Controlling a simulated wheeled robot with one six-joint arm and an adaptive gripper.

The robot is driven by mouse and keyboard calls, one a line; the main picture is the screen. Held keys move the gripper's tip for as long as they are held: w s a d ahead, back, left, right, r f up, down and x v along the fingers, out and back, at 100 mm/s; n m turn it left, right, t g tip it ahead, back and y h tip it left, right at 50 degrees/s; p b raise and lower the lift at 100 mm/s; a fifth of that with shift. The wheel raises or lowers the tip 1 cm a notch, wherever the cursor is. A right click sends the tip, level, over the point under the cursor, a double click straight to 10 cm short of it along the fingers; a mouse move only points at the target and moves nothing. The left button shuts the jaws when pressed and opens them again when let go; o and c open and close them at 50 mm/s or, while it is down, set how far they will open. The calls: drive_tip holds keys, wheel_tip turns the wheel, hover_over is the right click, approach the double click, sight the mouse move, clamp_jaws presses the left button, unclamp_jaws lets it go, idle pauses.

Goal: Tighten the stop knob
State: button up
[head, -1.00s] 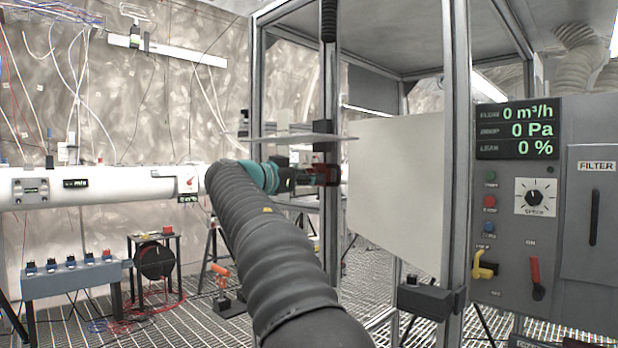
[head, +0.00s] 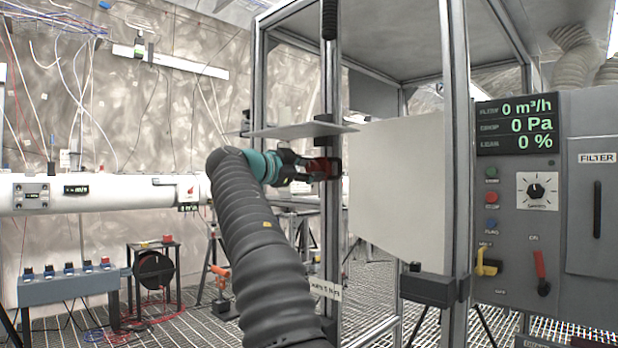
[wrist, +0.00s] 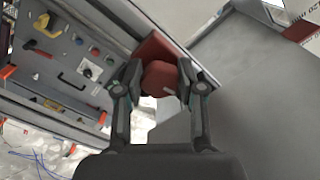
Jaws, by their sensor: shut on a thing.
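The stop knob (wrist: 160,77) is red and rounded, and sits against a red block (wrist: 156,47) on a metal frame post in the wrist view. My gripper (wrist: 159,82) has a finger on each side of the knob and is shut on it. In the head view my gripper (head: 306,168) reaches the upright frame post from the left. The red part (head: 322,168) shows at its fingertips there, partly hidden by the dark fingers. I cannot tell how tight the knob is.
A thin grey plate (head: 298,130) juts out just above my gripper. A pale panel (head: 400,190) stands to the right inside the frame. A control cabinet (head: 515,215) with switches is at far right. A white pipe (head: 110,190) runs at left.

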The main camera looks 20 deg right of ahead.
drive_tip(key=shift+m, duration=0.8)
drive_tip(key=o, duration=1.2)
drive_tip(key=shift+d, duration=0.1)
drive_tip(key=shift+c, duration=0.2)
drive_tip(key=shift+a, duration=0.2)
drive_tip(key=v, duration=1.1)
drive_tip(key=shift+s+a, duration=0.15)
drive_tip(key=shift+a, duration=0.2)
